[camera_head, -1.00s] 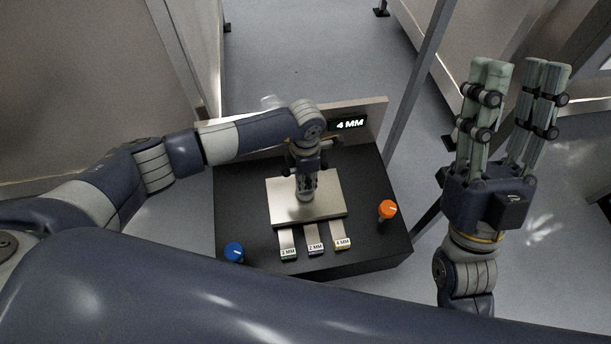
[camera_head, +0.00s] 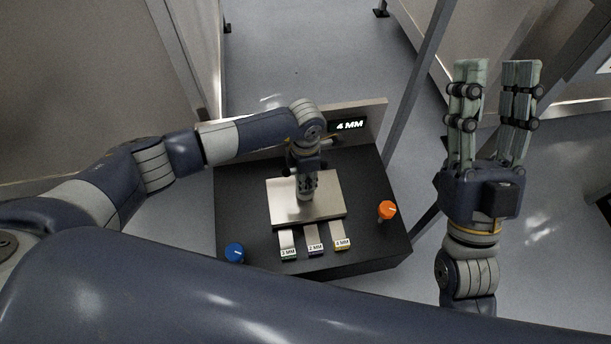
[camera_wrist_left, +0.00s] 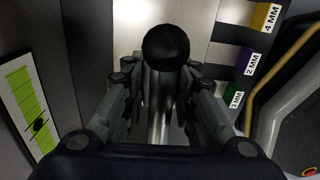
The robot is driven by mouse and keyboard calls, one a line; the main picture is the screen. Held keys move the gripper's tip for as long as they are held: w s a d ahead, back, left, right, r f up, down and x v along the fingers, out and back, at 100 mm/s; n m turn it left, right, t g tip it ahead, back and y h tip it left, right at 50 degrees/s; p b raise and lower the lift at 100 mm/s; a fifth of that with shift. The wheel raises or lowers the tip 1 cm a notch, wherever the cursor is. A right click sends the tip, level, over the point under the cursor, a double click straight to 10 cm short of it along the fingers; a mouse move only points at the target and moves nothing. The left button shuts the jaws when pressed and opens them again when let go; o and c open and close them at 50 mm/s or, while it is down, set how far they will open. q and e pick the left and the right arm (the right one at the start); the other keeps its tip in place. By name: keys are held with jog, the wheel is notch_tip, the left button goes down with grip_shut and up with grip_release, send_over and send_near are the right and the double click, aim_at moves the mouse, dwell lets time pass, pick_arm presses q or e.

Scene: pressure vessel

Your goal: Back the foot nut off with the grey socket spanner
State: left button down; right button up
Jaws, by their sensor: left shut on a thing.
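My left gripper (camera_head: 307,188) points down over the pale metal plate (camera_head: 284,208) on the black bench (camera_head: 365,185). In the left wrist view its fingers (camera_wrist_left: 160,88) are closed around a shiny steel shaft (camera_wrist_left: 160,125) with a black round end (camera_wrist_left: 166,47). I cannot tell for certain that this is the grey socket spanner. No foot nut can be made out; the gripper hides the spot beneath it. My right gripper (camera_head: 496,75) points up, open and empty, off the bench's right side.
Three labelled strips lie at the plate's front edge, green (camera_head: 288,253), purple (camera_head: 315,248) and yellow (camera_head: 342,243). A blue knob (camera_head: 234,253) and an orange knob (camera_head: 387,210) flank them.

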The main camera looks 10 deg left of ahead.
pick_arm(q)
jog(key=shift+r+p, duration=0.3)
jog(key=shift+r, duration=0.2)
jog(key=shift+r+p, duration=0.45)
jog(key=shift+r, duration=0.45)
jog(key=shift+r+p, duration=0.2)
jog(key=shift+p, duration=0.2)
pick_arm(e)
jog(key=w+f+g+h, duration=0.2)
jog(key=w+f+g, duration=0.4)
jog(key=f, duration=0.3)
pick_arm(q)
jog(key=shift+r+p, duration=0.45)
jog(key=shift+r, duration=0.35)
jog(key=shift+r+p, duration=0.6)
jog(key=shift+p, duration=0.1)
jog(key=shift+r, duration=0.25)
pick_arm(e)
notch_tip(320, 180, down, 12)
jog(key=s+d+g+h, duration=0.1)
jog(key=g+h, duration=0.1)
jog(key=g, duration=0.5)
jog(key=shift+s+d+f+h, duration=0.25)
jog(key=shift+s+d+h, duration=0.1)
jog(key=shift+s+h, duration=0.05)
